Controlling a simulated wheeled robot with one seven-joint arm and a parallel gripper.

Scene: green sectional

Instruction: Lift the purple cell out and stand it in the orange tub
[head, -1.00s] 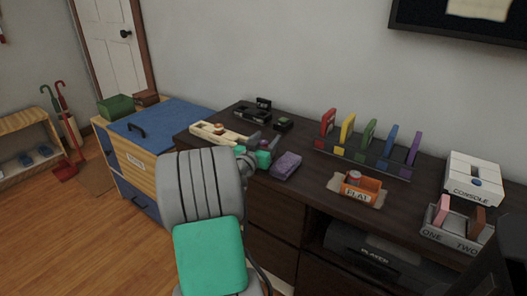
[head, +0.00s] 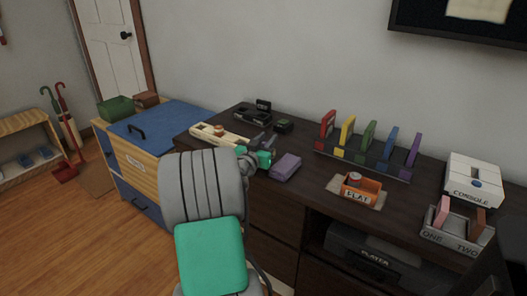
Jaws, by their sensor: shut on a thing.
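My gripper (head: 265,140) is over the dark cabinet top, beyond my grey and green arm. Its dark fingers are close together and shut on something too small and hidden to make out. A purple block (head: 285,167) lies just right of my gripper, on the cabinet top. I cannot tell whether it is the purple cell, and no separate purple cell shows clearly. The orange tub (head: 371,193), with a label reading FLAT, stands to the right on a tan mat (head: 336,189). A small reddish round thing (head: 354,178) is in it.
A pale wooden tray (head: 207,130) lies left of my gripper, with black devices (head: 250,115) behind. A rack of coloured upright slabs (head: 365,161), a white CONSOLE box (head: 473,178) and a ONE/TWO holder (head: 452,239) stand right. Bare cabinet top lies between the purple block and tub.

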